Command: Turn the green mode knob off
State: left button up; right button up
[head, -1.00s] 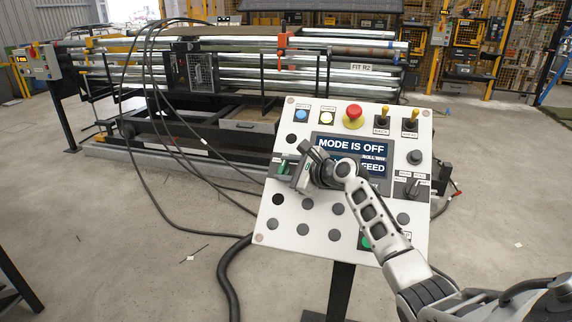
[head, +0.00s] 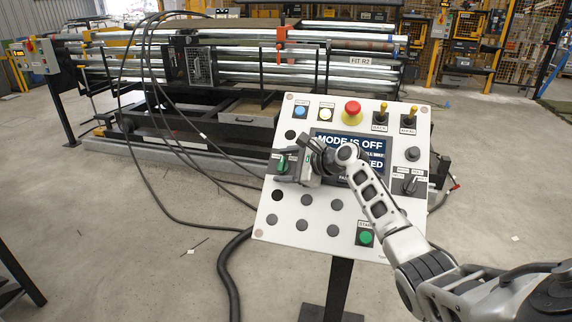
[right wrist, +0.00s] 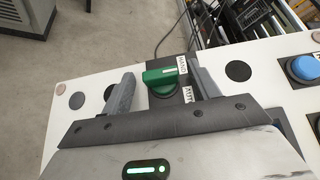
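The green mode knob (head: 282,166) is on the left side of the tilted white control panel (head: 262,226). My right gripper (head: 289,165) is at the knob in the head view. Its fingers (right wrist: 163,88) are apart, one on each side of the knob, with gaps visible; I see no clear contact. The panel's display (head: 352,146) reads "MODE IS OFF", partly covered by my right arm. My left gripper is not in view.
A red mushroom button (head: 352,108) and two yellow-tipped toggles are along the panel's top. A black selector (head: 410,184) is at right, a green start button (head: 366,238) below. Cables and a roller machine (head: 250,70) stand behind.

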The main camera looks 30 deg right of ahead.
jog(key=v, duration=1.6)
jog(key=shift+a, duration=0.15)
